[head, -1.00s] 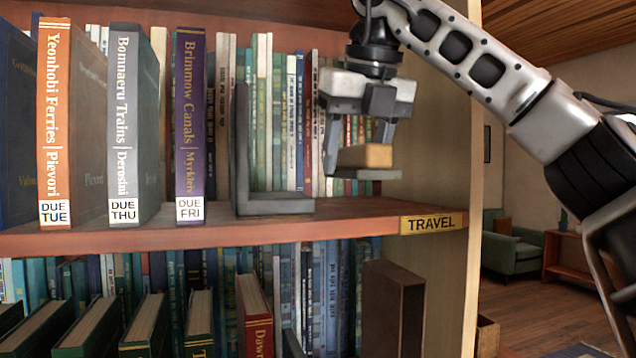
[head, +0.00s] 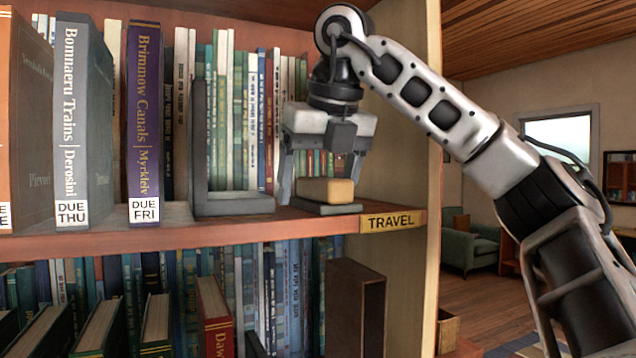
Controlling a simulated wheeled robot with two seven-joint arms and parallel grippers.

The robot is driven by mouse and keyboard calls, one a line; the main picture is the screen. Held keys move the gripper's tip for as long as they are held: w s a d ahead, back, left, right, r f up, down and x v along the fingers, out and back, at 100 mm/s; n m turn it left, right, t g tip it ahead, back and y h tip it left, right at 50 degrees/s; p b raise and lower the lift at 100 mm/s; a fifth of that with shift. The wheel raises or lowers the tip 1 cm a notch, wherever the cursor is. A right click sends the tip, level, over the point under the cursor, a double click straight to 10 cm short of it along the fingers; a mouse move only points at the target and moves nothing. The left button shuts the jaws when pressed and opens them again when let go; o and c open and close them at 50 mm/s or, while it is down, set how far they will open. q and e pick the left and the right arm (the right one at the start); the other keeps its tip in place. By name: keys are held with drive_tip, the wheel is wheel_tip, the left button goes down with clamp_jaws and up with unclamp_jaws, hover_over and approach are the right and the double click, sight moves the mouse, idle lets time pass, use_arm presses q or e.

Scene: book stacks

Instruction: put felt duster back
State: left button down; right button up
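The felt duster (head: 325,191), a tan wooden block on a grey felt base, lies flat on the upper shelf board (head: 190,237). The fingers are open, and a gap shows between the left finger and the block. The far side of the duster is hidden. My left gripper is out of view.
The purple Brimmow Canals book (head: 144,110) and the grey Bomnaeru Trains book (head: 82,120) stand left of the bookend. A row of thin books fills the shelf's back. A brown box-like case (head: 352,310) stands on the lower shelf. The shelf's side panel (head: 395,150) is close right.

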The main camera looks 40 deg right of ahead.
drive_tip(key=v, duration=1.2)
idle(0.4)
